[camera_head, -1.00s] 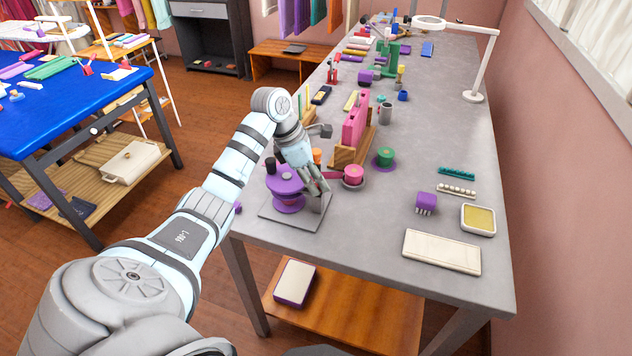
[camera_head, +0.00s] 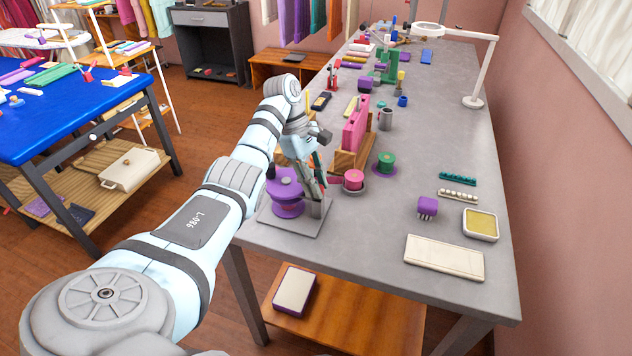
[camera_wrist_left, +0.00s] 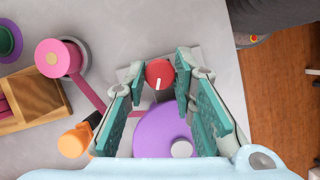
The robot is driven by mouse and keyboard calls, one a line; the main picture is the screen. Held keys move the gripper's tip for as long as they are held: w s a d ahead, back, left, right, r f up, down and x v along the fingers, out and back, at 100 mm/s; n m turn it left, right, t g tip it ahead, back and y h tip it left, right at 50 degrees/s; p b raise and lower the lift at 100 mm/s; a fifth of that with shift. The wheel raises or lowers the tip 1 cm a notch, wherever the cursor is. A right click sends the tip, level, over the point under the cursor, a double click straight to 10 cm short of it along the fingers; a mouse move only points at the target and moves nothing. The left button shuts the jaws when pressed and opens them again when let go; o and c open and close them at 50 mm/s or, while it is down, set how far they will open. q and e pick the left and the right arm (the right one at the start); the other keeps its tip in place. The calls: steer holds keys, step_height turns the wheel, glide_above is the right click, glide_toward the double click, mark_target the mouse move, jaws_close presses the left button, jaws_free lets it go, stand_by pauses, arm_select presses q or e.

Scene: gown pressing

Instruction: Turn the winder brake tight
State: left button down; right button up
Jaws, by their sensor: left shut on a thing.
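The winder has a purple spool (camera_head: 286,193) on a grey base plate (camera_head: 290,219) at the near left corner of the grey table. Its brake is a red knob with a white mark (camera_wrist_left: 159,73), seen from above in the left wrist view; the gripper hides it in the head view. My left gripper (camera_head: 319,194) reaches down beside the spool. In the left wrist view its teal-padded fingers (camera_wrist_left: 160,82) lie on either side of the red knob, shut on it. The purple spool (camera_wrist_left: 163,132) is below the knob there. My right gripper is out of view.
A pink spool (camera_head: 354,180) stands close right of my gripper, and a green spool (camera_head: 386,161) is beyond it. A wooden stand with pink parts (camera_head: 355,127) is behind. An orange part (camera_wrist_left: 73,141) is near the left finger. The table's front middle is clear.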

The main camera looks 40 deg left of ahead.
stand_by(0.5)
arm_select(q)
steer(key=c, duration=1.6)
jaws_free()
steer(key=shift+c, duration=0.2)
